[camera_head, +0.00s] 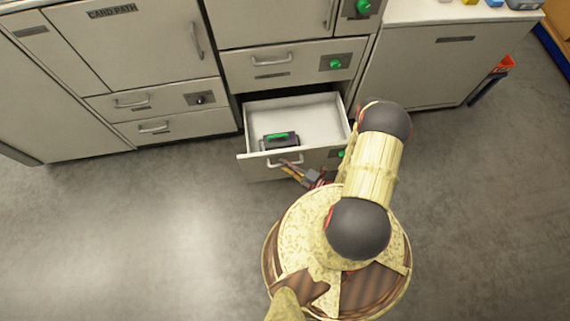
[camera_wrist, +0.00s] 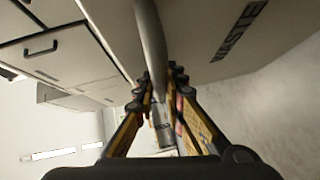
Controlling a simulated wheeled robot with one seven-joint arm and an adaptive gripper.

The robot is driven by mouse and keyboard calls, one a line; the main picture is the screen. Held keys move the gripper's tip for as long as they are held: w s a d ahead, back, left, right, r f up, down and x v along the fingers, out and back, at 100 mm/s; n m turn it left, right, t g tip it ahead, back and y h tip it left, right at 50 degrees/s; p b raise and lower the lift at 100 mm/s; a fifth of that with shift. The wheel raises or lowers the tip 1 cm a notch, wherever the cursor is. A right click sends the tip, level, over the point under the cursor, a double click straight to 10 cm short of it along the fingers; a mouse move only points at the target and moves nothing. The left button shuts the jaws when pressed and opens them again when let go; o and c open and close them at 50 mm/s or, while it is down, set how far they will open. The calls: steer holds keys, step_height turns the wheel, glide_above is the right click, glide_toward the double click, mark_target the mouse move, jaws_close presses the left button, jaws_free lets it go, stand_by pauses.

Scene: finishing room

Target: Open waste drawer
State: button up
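A drawer (camera_head: 247,160) low in the middle cabinet stands pulled out, its pale inside showing. I take it as the waste drawer, though I cannot read its label in the head view. Its bar handle (camera_head: 287,162) is on the front and shows as a grey bar in the wrist view (camera_wrist: 151,40). My gripper (camera_head: 296,172) is at this handle, its fingers (camera_wrist: 160,88) on both sides of the bar and closed against it. A black object with a green top (camera_head: 280,139) lies inside the drawer.
A closed drawer (camera_head: 290,66) with a green knob sits above. Closed drawers (camera_head: 165,103) are at left, and a cabinet (camera_head: 415,70) with a counter is at right. An orange-red item (camera_head: 503,65) is at that cabinet's right side. The grey floor (camera_head: 130,230) at left is clear.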

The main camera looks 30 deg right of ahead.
steer(key=o, duration=0.5)
steer(key=shift+c, duration=0.2)
steer(key=shift+d, duration=0.1)
steer(key=v, duration=1.2)
stand_by(0.7)
